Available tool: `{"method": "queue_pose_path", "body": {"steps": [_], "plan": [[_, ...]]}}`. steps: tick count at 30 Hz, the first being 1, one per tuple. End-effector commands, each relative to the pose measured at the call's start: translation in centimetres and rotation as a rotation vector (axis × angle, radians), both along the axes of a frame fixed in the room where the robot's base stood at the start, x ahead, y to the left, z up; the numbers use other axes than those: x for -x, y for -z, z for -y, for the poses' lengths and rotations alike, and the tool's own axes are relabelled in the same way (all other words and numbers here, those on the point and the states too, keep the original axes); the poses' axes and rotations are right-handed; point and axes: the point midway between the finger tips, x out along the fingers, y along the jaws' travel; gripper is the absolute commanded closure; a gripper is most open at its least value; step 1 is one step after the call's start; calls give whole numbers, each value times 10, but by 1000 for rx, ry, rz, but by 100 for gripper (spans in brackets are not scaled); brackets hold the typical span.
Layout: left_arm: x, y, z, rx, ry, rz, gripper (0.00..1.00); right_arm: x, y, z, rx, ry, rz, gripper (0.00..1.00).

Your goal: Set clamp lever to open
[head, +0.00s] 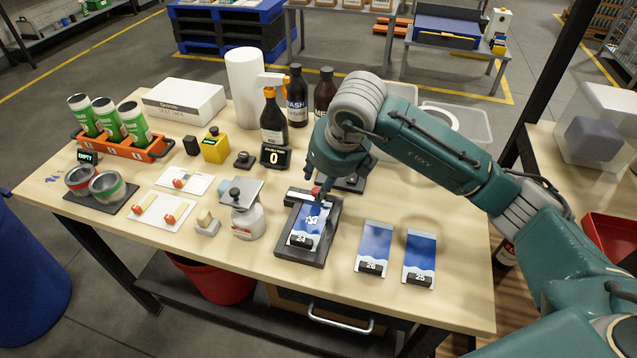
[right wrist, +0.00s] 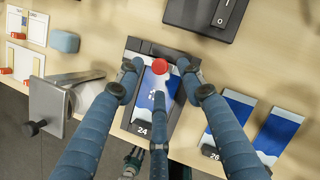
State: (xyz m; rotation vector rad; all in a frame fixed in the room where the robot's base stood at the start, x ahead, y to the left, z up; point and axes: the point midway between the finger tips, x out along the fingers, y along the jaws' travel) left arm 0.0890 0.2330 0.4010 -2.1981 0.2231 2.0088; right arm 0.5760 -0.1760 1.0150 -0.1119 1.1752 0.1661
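A dark clamp fixture (head: 309,256) stands near the front middle of the table, with a blue and white card marked 24 (head: 300,238) lying in it. A small red knob, likely the clamp lever's end (right wrist: 183,65), shows near the fixture's far end. My right gripper (head: 318,190) is over that far end, pointing down. In the right wrist view my right gripper (right wrist: 160,72) has its fingers spread around the knob, with one finger close beside it; whether they touch is unclear. The lever's arm is mostly hidden.
Cards marked 26 (head: 374,245) and 25 (head: 420,255) lie right of the fixture. A black counter display (head: 275,157) and spray bottle (head: 273,120) stand behind.

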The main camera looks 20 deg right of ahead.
Motion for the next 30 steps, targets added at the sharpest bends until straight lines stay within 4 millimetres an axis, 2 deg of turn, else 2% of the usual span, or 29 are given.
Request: {"method": "queue_pose_path", "body": {"steps": [3,7,18,24,30], "plan": [[0,-7,-1,-1,0,0,49,-6,17,-2,0,0,-3,62],[0,-9,-1,-1,0,0,49,-11,29,-3,-1,-2,-1,62],[0,-9,-2,-3,-1,0,49,-14,35,-3,-1,-4,1,62],[0,-9,-3,-3,-1,1,49,-14,34,-3,-1,-3,1,100],[-1,-9,-3,-3,-1,1,49,-14,34,-4,-2,-3,2,100]]}}
